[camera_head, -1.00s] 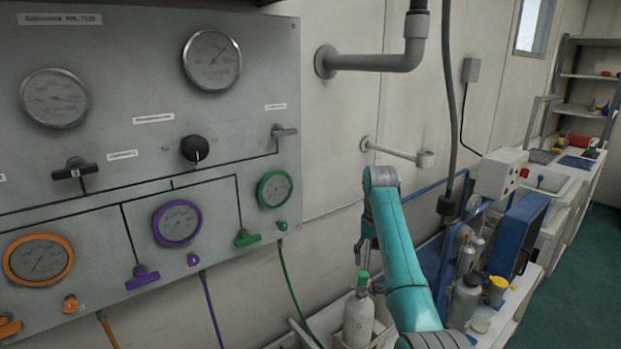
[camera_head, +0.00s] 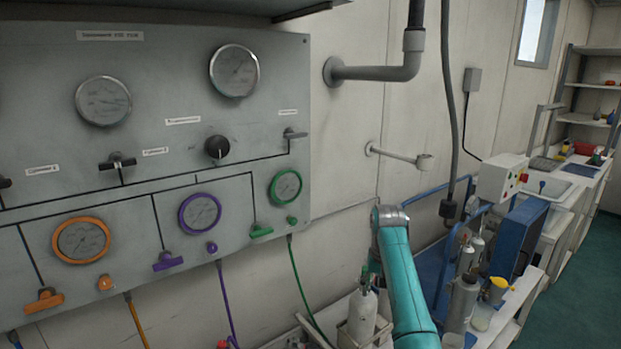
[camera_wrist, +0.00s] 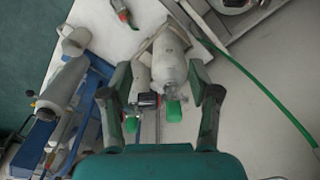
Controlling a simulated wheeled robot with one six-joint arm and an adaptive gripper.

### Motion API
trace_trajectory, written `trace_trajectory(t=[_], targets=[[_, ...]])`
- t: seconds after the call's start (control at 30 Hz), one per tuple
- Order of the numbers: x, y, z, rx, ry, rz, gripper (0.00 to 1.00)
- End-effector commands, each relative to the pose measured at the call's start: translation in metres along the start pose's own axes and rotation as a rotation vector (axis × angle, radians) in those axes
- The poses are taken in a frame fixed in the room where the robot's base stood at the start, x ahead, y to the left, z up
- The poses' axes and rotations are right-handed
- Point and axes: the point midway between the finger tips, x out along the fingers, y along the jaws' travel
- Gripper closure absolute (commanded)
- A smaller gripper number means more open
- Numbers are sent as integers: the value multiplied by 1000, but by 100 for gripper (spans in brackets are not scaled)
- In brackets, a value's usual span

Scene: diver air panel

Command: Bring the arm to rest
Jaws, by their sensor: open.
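My arm is the teal link (camera_head: 402,285) in the head view, bent at its grey upper joint. My gripper hangs beyond it, mostly hidden there. In the wrist view my gripper (camera_wrist: 160,92) is open, its two dark green fingers spread with nothing seen held. Below and between the fingers are a pale cylinder with a green cap (camera_wrist: 172,60) and a smaller one beside it. The cylinder (camera_head: 360,315) also shows in the head view, in a crate. I cannot tell how far the fingers are from it.
A grey gauge panel (camera_head: 150,140) with coloured valves fills the left. A grey pipe (camera_head: 375,72) and a wall bracket (camera_head: 402,156) stick out above my arm. A blue cart frame (camera_head: 432,258), bottles and a bench stand to the right. Green floor (camera_head: 580,280) is clear at far right.

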Motion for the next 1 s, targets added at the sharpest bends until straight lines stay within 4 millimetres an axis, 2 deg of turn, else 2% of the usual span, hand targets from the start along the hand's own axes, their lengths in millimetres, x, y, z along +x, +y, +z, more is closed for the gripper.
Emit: trace_trajectory(t=[0.27,0.47,0.7,1.0], targets=[[78,3,21,-9,69,-10,39],[155,8,53,-20,157,-23,39],[232,16,105,-34,267,-37,39],[298,28,187,-50,403,-53,39]])
